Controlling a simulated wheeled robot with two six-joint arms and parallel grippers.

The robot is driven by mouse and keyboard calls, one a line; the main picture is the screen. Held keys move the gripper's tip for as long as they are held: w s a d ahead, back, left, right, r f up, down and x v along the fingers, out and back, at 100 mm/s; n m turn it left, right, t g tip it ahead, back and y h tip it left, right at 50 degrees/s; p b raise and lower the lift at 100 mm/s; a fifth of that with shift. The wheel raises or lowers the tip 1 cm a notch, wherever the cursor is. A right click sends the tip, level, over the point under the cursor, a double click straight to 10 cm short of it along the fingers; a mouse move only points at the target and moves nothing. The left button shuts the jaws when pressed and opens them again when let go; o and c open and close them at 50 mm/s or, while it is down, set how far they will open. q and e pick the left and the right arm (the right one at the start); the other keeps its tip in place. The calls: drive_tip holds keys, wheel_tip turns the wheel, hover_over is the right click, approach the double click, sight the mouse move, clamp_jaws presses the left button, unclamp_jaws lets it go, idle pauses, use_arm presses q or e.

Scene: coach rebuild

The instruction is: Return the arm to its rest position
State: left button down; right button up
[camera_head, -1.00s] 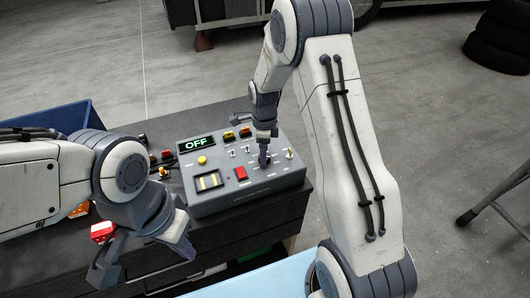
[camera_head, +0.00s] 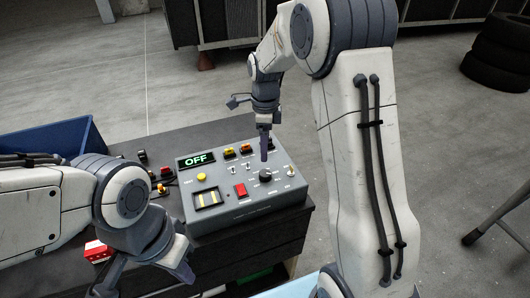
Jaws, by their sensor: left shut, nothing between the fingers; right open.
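My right arm reaches in from the right, and its gripper (camera_head: 264,152) hangs pointing down just above the grey control box (camera_head: 230,212). It is open and empty, seen side-on, so the gap between its fingers does not show. A black round knob (camera_head: 265,176) lies just below the fingertips, apart from them. My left gripper (camera_head: 183,270) is at the lower left, in front of the box, shut and empty. The box's display (camera_head: 196,160) reads OFF.
The box stands on a dark bench (camera_head: 285,235). A blue bin (camera_head: 50,138) is at the left, and a red-and-white item (camera_head: 96,250) lies beside my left gripper. Black tyres (camera_head: 500,45) and a stool leg (camera_head: 500,212) are at the right. Grey floor lies beyond the bench.

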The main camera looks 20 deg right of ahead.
idle(0.4)
drive_tip(key=s+a+r+n, duration=0.2)
drive_tip(key=s+a+n, duration=0.5)
drive_tip(key=s+n, duration=0.1)
drive_tip(key=s+a+r+n, duration=0.3)
drive_tip(key=s+a+n, duration=0.4)
drive_tip(key=n, duration=0.1)
drive_tip(key=s+a+f+n+y, duration=0.1)
drive_tip(key=s+n, duration=1.3)
drive_tip(key=shift+s+a, duration=0.2)
drive_tip(key=shift+s, duration=0.15)
